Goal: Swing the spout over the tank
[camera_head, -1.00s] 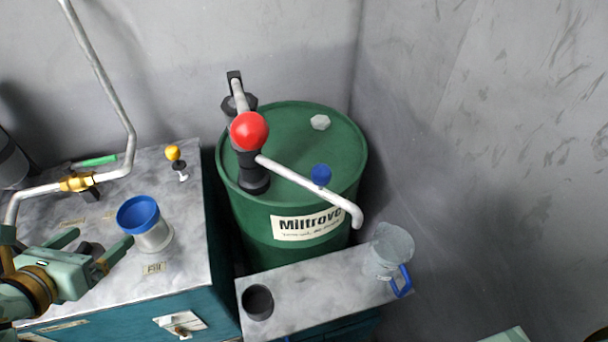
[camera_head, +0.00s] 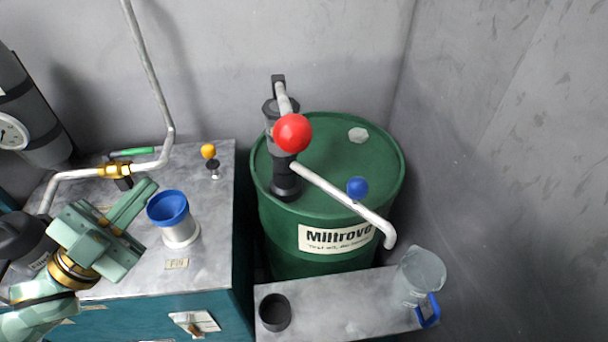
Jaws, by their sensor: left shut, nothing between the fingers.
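The spout (camera_head: 340,196) is a pale bent pipe on the pump of the green drum (camera_head: 330,250). It carries a blue knob (camera_head: 357,187) and points to the lower right, its turned-down end beyond the drum's front rim, near the clear jug. The tank (camera_head: 215,220) is the teal box with a grey top at left. A blue funnel-like filler (camera_head: 170,207) on a pale neck stands on its top. My left gripper (camera_head: 146,213) is shut and empty, just left of the filler and well away from the spout. My right gripper is out of view.
A red ball (camera_head: 292,132) tops the pump handle. A clear jug with a blue handle (camera_head: 422,275) and a black cup (camera_head: 275,312) stand on the low shelf (camera_head: 335,300). A yellow knob (camera_head: 208,152) and a pipe with a brass fitting (camera_head: 115,170) are on the tank.

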